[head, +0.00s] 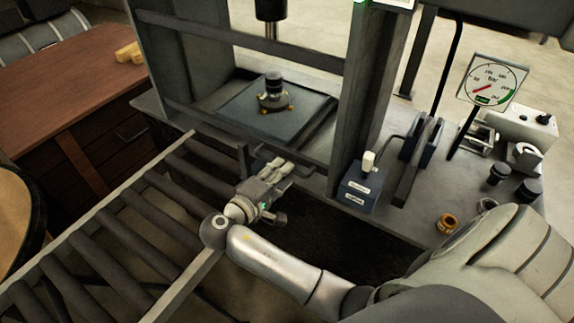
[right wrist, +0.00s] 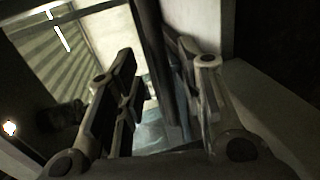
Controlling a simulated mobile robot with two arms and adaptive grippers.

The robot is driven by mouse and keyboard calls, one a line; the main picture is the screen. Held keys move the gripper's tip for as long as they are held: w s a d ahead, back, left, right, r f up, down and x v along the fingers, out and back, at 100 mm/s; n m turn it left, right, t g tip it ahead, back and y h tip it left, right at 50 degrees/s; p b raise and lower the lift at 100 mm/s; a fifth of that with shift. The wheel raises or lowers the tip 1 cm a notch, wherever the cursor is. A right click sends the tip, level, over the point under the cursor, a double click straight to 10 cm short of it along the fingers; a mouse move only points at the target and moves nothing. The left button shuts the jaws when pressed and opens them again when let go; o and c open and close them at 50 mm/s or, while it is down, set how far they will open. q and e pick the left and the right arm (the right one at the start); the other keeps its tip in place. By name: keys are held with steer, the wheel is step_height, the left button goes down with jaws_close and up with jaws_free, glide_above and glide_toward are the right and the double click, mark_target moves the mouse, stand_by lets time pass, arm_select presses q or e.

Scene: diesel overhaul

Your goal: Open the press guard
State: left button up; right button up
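The press guard (head: 235,40) is a dark grey frame across the front of the press. Its upper bar crosses above the press bed and its lower bar (head: 215,126) runs low along the bed's front. My right gripper (head: 280,166) is just in front of the lower bar, near its right part. In the right wrist view, its two fingers (right wrist: 166,85) stand apart, and a dark bar (right wrist: 155,50) shows between or beyond them. I cannot tell whether they touch it. My left gripper is not in view.
A dark part (head: 273,94) stands on the press bed plate (head: 300,122) below the ram (head: 270,10). A roller conveyor (head: 130,215) lies at left. A small control box (head: 360,185), a gauge (head: 490,84) and small parts occupy the bench at right.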

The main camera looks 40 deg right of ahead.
steer(key=shift+x, duration=1.95)
jaws_close()
